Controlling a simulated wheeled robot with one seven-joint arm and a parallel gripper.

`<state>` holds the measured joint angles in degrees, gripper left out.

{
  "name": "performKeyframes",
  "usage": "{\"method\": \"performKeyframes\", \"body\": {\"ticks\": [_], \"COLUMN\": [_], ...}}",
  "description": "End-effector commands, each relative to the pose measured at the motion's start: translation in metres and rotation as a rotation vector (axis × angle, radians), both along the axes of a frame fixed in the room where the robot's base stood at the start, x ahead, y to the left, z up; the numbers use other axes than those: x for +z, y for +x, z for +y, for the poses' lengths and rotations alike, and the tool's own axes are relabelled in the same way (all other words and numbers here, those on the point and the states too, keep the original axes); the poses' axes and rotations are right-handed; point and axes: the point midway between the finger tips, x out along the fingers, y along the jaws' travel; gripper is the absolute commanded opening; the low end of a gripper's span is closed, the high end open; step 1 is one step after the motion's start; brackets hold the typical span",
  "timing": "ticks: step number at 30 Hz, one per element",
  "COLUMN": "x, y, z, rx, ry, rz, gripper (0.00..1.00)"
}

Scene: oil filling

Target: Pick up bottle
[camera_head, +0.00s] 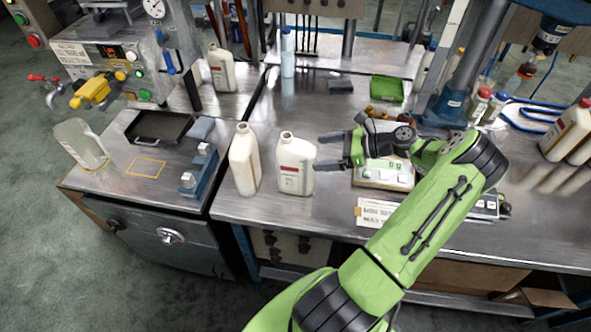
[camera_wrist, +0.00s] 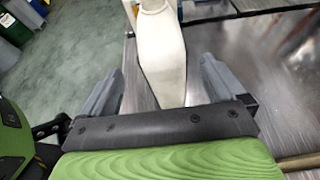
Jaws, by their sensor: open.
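Two white bottles stand upright on the steel bench in the head view. The right one, a bottle with a red and white label (camera_head: 292,168), is closest to my gripper. A plain white bottle (camera_head: 244,160) stands just left of it. My gripper (camera_head: 327,151) is open, with its two grey fingers pointing left at the labelled bottle's side. In the wrist view, a white bottle (camera_wrist: 162,50) lies ahead between the two open fingers of my gripper (camera_wrist: 160,72). Neither finger visibly grips it. Part of another pale bottle shows behind it at the top.
A machine with gauge and buttons (camera_head: 110,65) stands at the left. A dark tray (camera_head: 157,127) and a clear container (camera_head: 82,144) sit near it. A green bin (camera_head: 387,89) is behind my gripper. More bottles (camera_head: 568,130) stand far right. Bare bench lies in front of the labelled bottle.

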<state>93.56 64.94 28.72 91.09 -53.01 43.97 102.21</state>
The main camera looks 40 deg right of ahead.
Motion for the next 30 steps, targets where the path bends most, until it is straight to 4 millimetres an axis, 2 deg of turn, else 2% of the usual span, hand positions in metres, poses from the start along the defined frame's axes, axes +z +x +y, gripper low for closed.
{"method": "performKeyframes", "body": {"ticks": [3,8,13,16,22,30], "x": [-0.01,-0.018,-0.031,-0.034,-0.034,-0.034], "y": [0.017,0.031,0.056,0.063,0.063,0.063], "z": [0.013,0.023,0.039,0.044,0.044,0.044], "rx": [0.003,0.004,0.003,0.001,0.0,0.0], "ry": [0.001,-0.002,-0.001,-0.002,-0.002,-0.002], "rz": [0.001,0.001,0.002,0.001,0.001,0.001], "gripper": [0.96,0.96,0.96,0.96,0.96,0.55]}}
